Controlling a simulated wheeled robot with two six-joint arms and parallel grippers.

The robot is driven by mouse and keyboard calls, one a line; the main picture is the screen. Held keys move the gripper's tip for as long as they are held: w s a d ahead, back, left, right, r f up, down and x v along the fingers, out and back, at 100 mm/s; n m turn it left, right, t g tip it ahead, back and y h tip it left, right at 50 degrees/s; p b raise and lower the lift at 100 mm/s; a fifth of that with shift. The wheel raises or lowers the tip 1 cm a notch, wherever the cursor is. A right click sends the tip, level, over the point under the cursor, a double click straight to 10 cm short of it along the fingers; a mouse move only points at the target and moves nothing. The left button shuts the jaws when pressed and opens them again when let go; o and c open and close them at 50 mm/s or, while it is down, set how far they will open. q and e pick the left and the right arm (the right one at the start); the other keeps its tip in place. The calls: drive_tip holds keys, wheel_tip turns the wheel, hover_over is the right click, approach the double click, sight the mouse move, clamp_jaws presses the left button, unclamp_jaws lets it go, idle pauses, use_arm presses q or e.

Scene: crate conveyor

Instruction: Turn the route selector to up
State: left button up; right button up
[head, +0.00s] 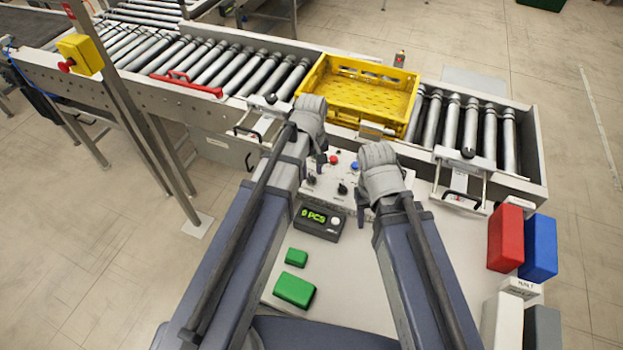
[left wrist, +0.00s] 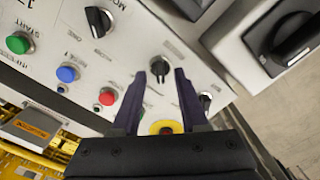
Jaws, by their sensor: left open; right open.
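The control panel (left wrist: 130,50) fills much of the left wrist view. A small black selector knob (left wrist: 160,68) with a pale pointer line shows between the tips of my open left gripper (left wrist: 160,80); whether the fingers surround it or hover above it I cannot tell. Another black knob (left wrist: 98,20) lies up-left, and a third (left wrist: 205,100) is partly behind the right finger. The labels are too small to tell which knob is the route selector. In the head view, my left gripper (head: 320,162) is over the panel's left part. My right gripper (head: 364,207) is open and empty at its right.
Green (left wrist: 19,43), blue (left wrist: 67,74) and red (left wrist: 108,97) buttons sit close by on the panel. A grey box with a big black knob (left wrist: 292,38) stands beside it. A yellow crate (head: 363,92) is on the roller conveyor behind. Green blocks (head: 294,289) lie on the table.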

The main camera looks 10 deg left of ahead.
use_arm(q)
drive_tip(key=shift+f+b, duration=0.35)
drive_tip(key=shift+f, duration=0.35)
clamp_jaws()
